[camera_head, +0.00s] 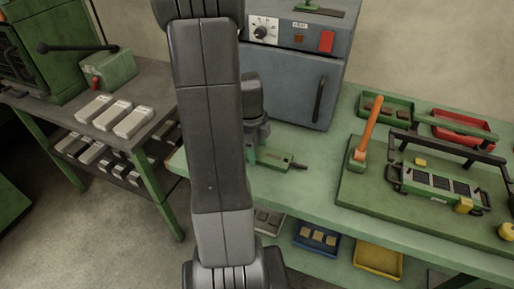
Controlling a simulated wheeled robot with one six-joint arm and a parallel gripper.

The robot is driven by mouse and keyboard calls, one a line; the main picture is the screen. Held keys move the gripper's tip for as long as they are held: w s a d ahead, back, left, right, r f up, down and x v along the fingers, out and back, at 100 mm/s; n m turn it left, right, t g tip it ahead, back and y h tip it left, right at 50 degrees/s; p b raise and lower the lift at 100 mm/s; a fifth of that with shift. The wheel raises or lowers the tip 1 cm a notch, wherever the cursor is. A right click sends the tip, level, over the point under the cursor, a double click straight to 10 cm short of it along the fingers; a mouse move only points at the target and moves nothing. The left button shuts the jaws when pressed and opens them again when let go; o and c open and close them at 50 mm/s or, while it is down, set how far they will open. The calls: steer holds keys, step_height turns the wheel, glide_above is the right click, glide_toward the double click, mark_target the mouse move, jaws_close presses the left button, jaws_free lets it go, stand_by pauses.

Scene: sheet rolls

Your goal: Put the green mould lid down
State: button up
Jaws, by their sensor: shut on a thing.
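My arm stands upright across the left middle of the view and hides much of what is behind it. To its right, my dark wrist and gripper (257,136) show in part, low over the green bench (320,178). My gripper is shut on a small green piece, apparently the green mould lid (274,158), with a dark tip sticking out to the right. Its left part is hidden. I cannot tell whether it touches the bench top. An open mould (437,184) with dark slots lies on a green board at the right.
A grey oven (295,75) stands behind the gripper. An orange-handled tool (365,135), green tray (388,105) and red tray (482,128) are to the right. Blue (316,238) and yellow (378,260) trays sit below. Bench between lid and board is clear.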

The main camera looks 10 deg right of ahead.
steer(key=o, duration=1.6)
steer(key=shift+c, duration=0.2)
step_height(320, 180, up, 12)
steer(key=a+p, duration=0.1)
steer(key=shift+w, duration=0.4)
steer(key=shift+a+r, duration=0.1)
